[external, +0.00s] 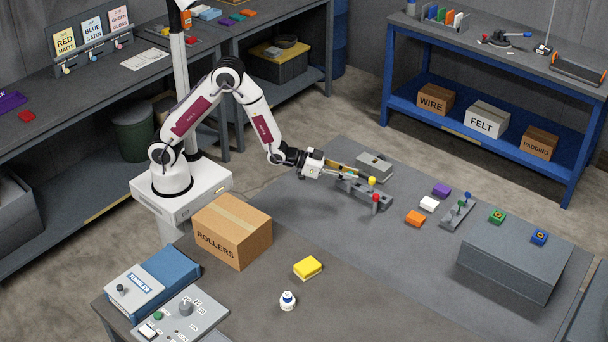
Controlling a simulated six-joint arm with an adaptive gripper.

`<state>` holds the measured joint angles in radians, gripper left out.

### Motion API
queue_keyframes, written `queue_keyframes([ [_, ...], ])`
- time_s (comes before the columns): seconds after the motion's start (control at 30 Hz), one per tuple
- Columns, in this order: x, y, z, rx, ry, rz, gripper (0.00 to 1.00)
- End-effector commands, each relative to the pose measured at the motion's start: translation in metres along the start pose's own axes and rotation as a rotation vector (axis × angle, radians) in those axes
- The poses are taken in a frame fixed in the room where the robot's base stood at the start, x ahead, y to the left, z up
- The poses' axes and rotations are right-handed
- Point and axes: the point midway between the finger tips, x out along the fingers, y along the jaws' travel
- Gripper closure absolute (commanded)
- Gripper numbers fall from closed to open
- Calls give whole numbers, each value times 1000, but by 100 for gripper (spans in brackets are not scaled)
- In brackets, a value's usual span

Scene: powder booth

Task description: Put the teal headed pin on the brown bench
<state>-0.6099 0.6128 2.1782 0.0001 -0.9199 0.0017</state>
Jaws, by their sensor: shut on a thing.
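My gripper (355,177) is shut at the left end of a dark grey pin holder (384,204), low over the middle table. What is between its fingertips is too small and too hidden to make out. A yellow headed pin (371,181) and a red headed pin (376,198) stand upright just right of the fingertips. Small pins with dark bluish heads (467,197) stand on another grey holder (458,214) farther right. I cannot tell for sure which pin has the teal head. The brown bench (250,290) is the middle table, with a dark grey mat on it.
A grey box (374,165) sits behind the gripper. Bare surface surrounds a yellow block (308,267).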

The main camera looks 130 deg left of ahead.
Motion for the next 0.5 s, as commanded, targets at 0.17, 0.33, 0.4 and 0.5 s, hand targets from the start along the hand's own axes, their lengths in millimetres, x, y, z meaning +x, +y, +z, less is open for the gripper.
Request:
queue_keyframes([
  [0.17,0,0,1,0,0,0,100],
  [0.33,3,0,10,0,-2,0,100],
  [0.4,5,0,16,0,-2,0,100],
  [0.5,8,0,25,0,-2,0,100],
])
